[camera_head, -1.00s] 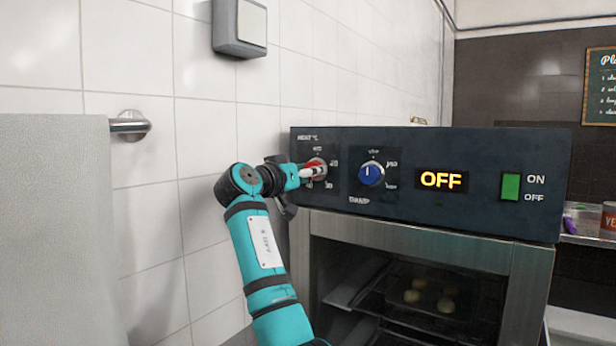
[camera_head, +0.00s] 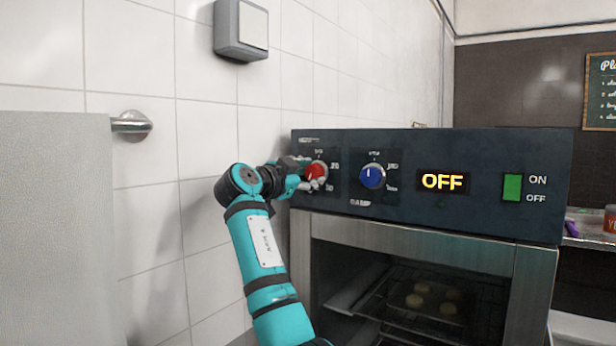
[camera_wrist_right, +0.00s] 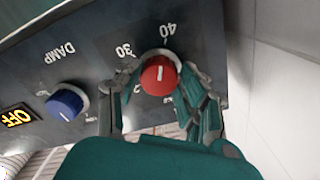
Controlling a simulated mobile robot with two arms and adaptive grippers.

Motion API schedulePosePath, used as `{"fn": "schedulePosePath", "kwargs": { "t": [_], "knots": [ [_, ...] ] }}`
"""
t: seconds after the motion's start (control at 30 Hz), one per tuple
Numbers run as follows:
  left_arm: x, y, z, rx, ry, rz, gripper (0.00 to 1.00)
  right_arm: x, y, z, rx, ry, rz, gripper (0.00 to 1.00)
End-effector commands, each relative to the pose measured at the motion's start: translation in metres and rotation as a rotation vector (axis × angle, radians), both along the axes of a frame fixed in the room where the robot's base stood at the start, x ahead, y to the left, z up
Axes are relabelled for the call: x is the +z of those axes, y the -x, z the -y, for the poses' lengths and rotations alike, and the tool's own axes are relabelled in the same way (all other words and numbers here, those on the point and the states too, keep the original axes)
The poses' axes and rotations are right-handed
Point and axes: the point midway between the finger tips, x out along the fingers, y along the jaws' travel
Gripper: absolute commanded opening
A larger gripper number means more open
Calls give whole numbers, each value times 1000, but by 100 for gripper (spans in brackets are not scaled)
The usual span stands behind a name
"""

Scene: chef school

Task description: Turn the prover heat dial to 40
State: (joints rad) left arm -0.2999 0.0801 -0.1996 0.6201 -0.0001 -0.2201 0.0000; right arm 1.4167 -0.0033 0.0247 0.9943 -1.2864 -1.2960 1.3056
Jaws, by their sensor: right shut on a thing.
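The red heat dial (camera_head: 316,171) is at the left end of the prover's dark control panel (camera_head: 450,150). In the right wrist view the red dial (camera_wrist_right: 159,77) has a white pointer line, roughly upright in the picture; which end marks the setting is hard to tell. The printed 40 (camera_wrist_right: 168,30) and 30 (camera_wrist_right: 124,50) show beyond it, upside down. My right gripper (camera_head: 305,178) is shut on the dial, with a finger on each side of it in the right wrist view (camera_wrist_right: 157,92). Its fingers hide part of the scale. My left gripper is not in view.
A blue damp dial (camera_head: 372,175) sits just right of the heat dial. The display (camera_head: 442,181) reads OFF, with a green switch (camera_head: 512,187) beyond it. A tiled wall (camera_head: 150,210) stands close on the left. Dough pieces (camera_head: 424,288) show inside the prover.

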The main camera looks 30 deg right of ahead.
Motion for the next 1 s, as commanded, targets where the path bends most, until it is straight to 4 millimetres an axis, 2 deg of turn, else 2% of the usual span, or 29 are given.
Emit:
{"fn": "schedulePosePath", "kwargs": {
  "t": [0.03, 0.3, 0.8, 0.83, 1.0],
  "knots": [
    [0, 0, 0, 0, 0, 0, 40, 5, 1, 1, 1, 0, 28, 7],
    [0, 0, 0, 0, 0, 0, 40, 5, 1, 0, 2, -31, 101, 7],
    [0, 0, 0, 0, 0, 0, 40, 5, 0, 0, 2, -38, 115, 7],
    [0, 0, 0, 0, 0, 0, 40, 5, 0, 0, 2, -38, 115, 43],
    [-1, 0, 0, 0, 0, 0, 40, 3, 0, 0, 2, -39, 111, 63]
  ]
}}
